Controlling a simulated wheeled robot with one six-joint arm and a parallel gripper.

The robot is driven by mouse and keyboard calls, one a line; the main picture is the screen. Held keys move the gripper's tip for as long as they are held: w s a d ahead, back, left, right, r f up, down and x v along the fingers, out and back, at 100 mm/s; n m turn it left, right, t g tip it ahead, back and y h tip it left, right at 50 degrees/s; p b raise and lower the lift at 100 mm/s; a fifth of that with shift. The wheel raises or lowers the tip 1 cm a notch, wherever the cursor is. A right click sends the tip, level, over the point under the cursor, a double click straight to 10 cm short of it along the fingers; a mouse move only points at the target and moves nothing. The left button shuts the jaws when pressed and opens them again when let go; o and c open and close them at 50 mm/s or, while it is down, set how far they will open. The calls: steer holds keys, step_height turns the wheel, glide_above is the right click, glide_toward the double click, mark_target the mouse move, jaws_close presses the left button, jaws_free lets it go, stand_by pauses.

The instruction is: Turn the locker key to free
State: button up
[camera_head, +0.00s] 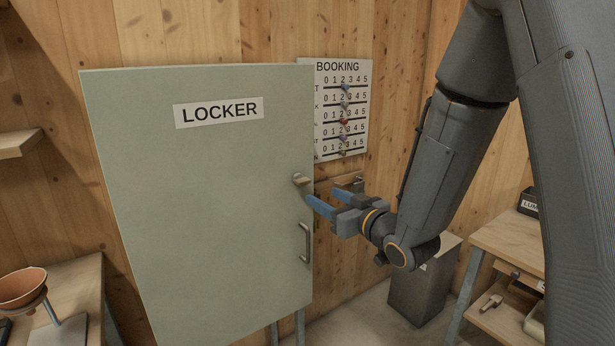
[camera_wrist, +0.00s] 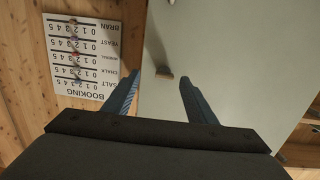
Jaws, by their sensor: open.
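The locker (camera_head: 200,210) is a pale green cabinet with its door shut and a LOCKER label (camera_head: 218,112). The locker key (camera_head: 300,179) is a small brownish knob on the right side of the door, above the handle (camera_head: 306,243). In the wrist view the key (camera_wrist: 164,73) shows ahead, between the two finger lines and beyond their tips. My gripper (camera_head: 313,199) is open and empty, its blue fingers pointing left at the door just below and right of the key. It also shows in the wrist view (camera_wrist: 158,86). I cannot tell whether the fingers touch the door.
A BOOKING board (camera_head: 340,110) with several sliders hangs on the wooden wall right of the locker. A grey bin (camera_head: 422,285) stands on the floor, and a wooden bench (camera_head: 510,245) is at the right. A bowl on a stand (camera_head: 22,288) is at the left.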

mark_target(305, 182)
steer(key=shift+y, duration=0.4)
steer(key=p+x, duration=0.1)
steer(key=x, duration=0.1)
steer(key=r+x, duration=0.1)
steer(key=x, duration=0.2)
steer(key=p+x, duration=0.1)
steer(key=x, duration=0.2)
steer(key=shift+s+a+r+p, duration=0.15)
steer(key=shift+a+r+p, duration=0.2)
steer(key=shift+a, duration=0.05)
steer(key=c, duration=1.1)
